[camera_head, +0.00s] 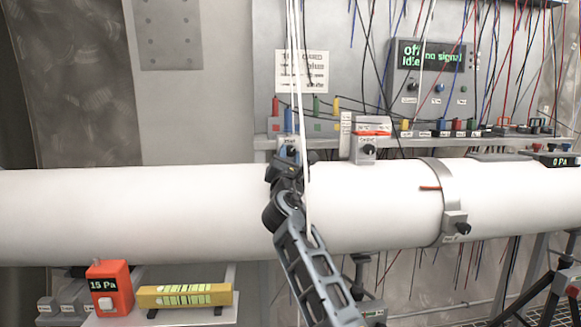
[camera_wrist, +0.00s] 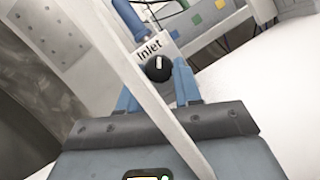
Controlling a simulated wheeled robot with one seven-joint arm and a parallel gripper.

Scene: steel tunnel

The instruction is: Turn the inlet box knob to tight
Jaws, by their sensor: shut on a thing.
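The inlet box (camera_wrist: 148,50), pale with the word "Inlet" on it, shows in the upper middle of the wrist view. Its round black knob (camera_wrist: 158,68) has a white mark that stands nearly upright in that picture. My gripper (camera_wrist: 157,84) has its blue fingers on either side of the knob and is shut on it. In the head view my gripper (camera_head: 290,153) is at the box, above the white pipe, and my arm hides most of the box and the knob. I cannot read any tight marking.
A large white pipe (camera_head: 120,210) runs across the front. White cables (camera_head: 298,80) hang past my gripper, and a pale strip crosses the wrist view. A second box with a black knob (camera_head: 368,151) stands to the right. A clamp (camera_head: 440,200) rings the pipe.

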